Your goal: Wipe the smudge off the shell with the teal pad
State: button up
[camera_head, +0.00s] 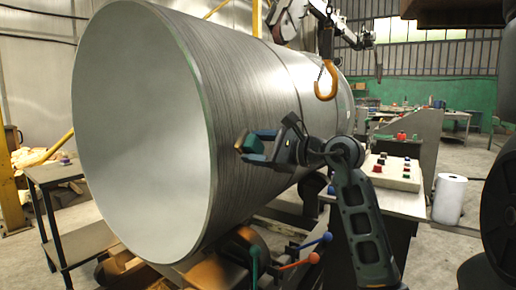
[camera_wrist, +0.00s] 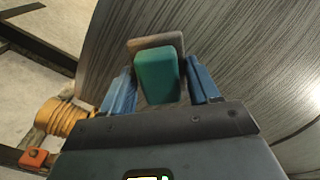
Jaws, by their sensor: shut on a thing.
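The shell (camera_head: 240,90) is a large brushed-metal cylinder lying on its side, its pale open end toward the left. Its curved side fills the back of the wrist view (camera_wrist: 235,45). My gripper (camera_head: 262,146) is at the right side of the shell, with its blue fingers shut on the teal pad (camera_wrist: 158,78). A grey-brown slab at the pad's far end faces the shell and looks like part of the pad. I cannot tell whether it touches the metal. I cannot make out a distinct smudge; the pad and fingers may hide it.
An orange hook (camera_head: 326,80) hangs above and right of my gripper. A button panel (camera_head: 393,172) lies on a bench at right, near a white paper roll (camera_head: 449,198). Levers with coloured knobs (camera_head: 313,258) stand below the shell. A dark side table (camera_head: 55,172) is at left.

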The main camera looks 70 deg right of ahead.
jog(key=shift+x, duration=0.95)
jog(key=shift+d, duration=0.15)
jog(key=shift+s+d+b, duration=0.3)
jog(key=shift+d+b, duration=0.1)
jog(key=shift+d, duration=0.45)
jog(key=shift+s+d+b, duration=0.25)
jog(key=shift+d+b, duration=0.1)
jog(key=shift+d, duration=0.55)
jog(key=s+d+b, duration=0.1)
jog(key=d+b, duration=0.1)
jog(key=d, duration=0.5)
jog(key=shift+s+b, duration=0.25)
jog(key=shift+b, duration=0.15)
jog(key=shift+d, duration=0.15)
jog(key=shift+w+a, duration=0.25)
jog(key=shift+a, duration=1)
jog(key=shift+w+a, duration=0.25)
jog(key=shift+a, duration=1)
jog(key=shift+w+a, duration=0.25)
jog(key=shift+a, duration=0.95)
jog(key=shift+w+a+p, duration=0.25)
jog(key=shift+w+a, duration=0.05)
jog(key=shift+a, duration=0.65)
jog(key=shift+w+a+p, duration=0.2)
jog(key=shift+w+a, duration=0.1)
jog(key=shift+a, duration=0.6)
